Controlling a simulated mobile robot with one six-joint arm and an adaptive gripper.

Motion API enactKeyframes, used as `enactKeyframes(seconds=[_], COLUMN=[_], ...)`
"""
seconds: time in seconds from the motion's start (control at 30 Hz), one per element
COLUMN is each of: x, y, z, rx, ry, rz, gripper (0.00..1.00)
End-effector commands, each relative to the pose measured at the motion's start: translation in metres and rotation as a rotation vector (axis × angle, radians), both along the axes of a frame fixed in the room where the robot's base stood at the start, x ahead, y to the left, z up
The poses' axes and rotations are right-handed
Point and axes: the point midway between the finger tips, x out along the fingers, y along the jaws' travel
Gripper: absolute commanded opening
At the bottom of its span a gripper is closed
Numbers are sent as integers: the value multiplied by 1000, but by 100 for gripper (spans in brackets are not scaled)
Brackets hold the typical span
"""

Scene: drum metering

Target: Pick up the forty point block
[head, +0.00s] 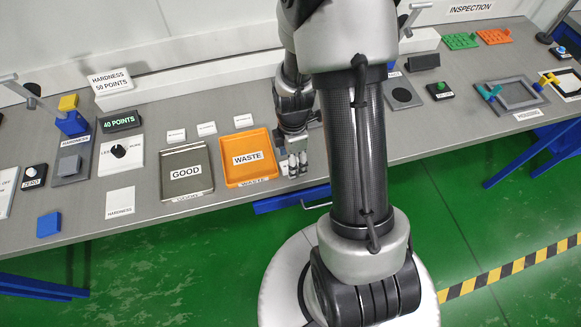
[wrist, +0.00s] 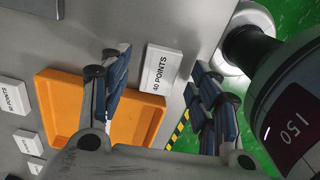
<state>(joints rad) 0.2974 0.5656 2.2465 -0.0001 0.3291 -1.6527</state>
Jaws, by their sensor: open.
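The forty point block (wrist: 160,72) is a small white block labelled "40 POINTS" in the wrist view. It lies on the grey bench beside the orange waste tray (wrist: 62,108). My gripper (wrist: 161,62) is open, with one blue-padded finger on each side of the block in the picture. I cannot tell how far above the bench the fingertips are. In the head view my gripper (head: 293,166) points down at the bench's front edge, right of the waste tray (head: 263,140), and its fingers mostly hide the block.
Several white blocks stand behind the trays, one of them (wrist: 12,96) labelled "50 POINTS". The good tray (head: 187,187) is left of the waste tray. A hardness station with a "40 POINTS" display (head: 120,121) is farther left. The bench's front edge (head: 225,199) is close to my gripper.

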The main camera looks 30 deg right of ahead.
Motion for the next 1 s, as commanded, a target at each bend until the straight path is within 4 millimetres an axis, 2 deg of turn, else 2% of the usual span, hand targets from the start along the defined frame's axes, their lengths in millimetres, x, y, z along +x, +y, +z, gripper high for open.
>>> enactKeyframes(seconds=[0.03,0.1,0.33,0.9,1.0], x=[-1,-1,0,0,0], y=[0,0,0,0,0], z=[-10,-14,-13,-13,-13], rx=[1,0,0,0,0], ry=[4,1,0,0,0], rz=[0,0,-1,-1,-1], gripper=[57,57,55,17,15])
